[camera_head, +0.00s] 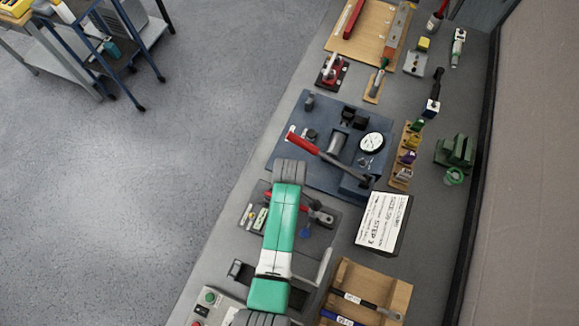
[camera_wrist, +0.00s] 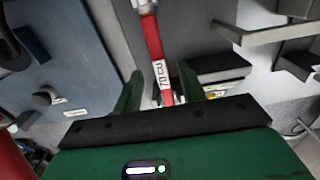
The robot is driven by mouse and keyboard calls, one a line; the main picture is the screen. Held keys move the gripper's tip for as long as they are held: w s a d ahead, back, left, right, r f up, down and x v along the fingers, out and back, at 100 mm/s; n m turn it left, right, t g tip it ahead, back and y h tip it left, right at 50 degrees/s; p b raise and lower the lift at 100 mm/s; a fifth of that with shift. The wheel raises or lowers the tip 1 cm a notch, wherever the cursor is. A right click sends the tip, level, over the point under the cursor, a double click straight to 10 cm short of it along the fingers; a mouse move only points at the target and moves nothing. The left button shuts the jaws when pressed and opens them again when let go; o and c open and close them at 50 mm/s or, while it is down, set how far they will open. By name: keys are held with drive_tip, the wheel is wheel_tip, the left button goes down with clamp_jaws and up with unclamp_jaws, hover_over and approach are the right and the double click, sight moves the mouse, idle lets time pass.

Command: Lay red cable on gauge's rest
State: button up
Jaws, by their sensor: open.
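The red cable (camera_wrist: 152,45) carries a white label and has a metal end at the top edge in the wrist view. Its lower part lies between the two green fingers of my gripper (camera_wrist: 162,84). The fingers are apart, with gaps on both sides of the cable. I cannot tell whether the cable rests on something there. The round white gauge (camera_head: 371,142) sits on the blue plate (camera_head: 290,167) in the head view. I cannot make out the gauge's rest for certain. My gripper is not clearly visible in the head view.
A red-handled tool (camera_head: 318,152) lies across the blue plate. A white "STEP 3" sign (camera_head: 383,222) stands to its lower right. A wooden rack (camera_head: 395,297) holds labelled cables near the bottom. Several small coloured parts stand on a wooden strip (camera_head: 402,165) beside the gauge.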

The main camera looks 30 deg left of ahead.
wheel_tip(320, 180, up, 5)
drive_tip(key=p, duration=0.3)
drive_tip(key=shift+p, duration=0.3)
idle(0.5)
drive_tip(key=w+r+m+t+y, duration=0.1)
drive_tip(key=w+r+m+t, duration=0.25)
drive_tip(key=w+r, duration=0.65)
drive_tip(key=w+r+m+t+y, duration=0.1)
drive_tip(key=w+r+m+t, duration=0.3)
drive_tip(key=r, duration=1)
drive_tip(key=w+d+r+m+t, duration=0.1)
drive_tip(key=d+r+m+t, duration=0.2)
drive_tip(key=r, duration=0.8)
drive_tip(key=w+d+r+m+t, duration=0.15)
drive_tip(key=r+t, duration=0.25)
drive_tip(key=r, duration=0.7)
drive_tip(key=s+d+r+m+t, duration=0.2)
drive_tip(key=s+r, duration=0.4)
drive_tip(key=r, duration=0.3)
drive_tip(key=s+d+r+m+t+h, duration=0.1)
drive_tip(key=s+d+r+t, duration=0.3)
drive_tip(key=r, duration=0.6)
drive_tip(key=s+d+r+m+t+h, duration=0.1)
drive_tip(key=s+d+r+m+t, duration=0.2)
drive_tip(key=s+r, duration=0.5)
wheel_tip(320, 180, up, 2)
drive_tip(key=shift+m+t, duration=0.5)
drive_tip(key=shift+t, duration=0.25)
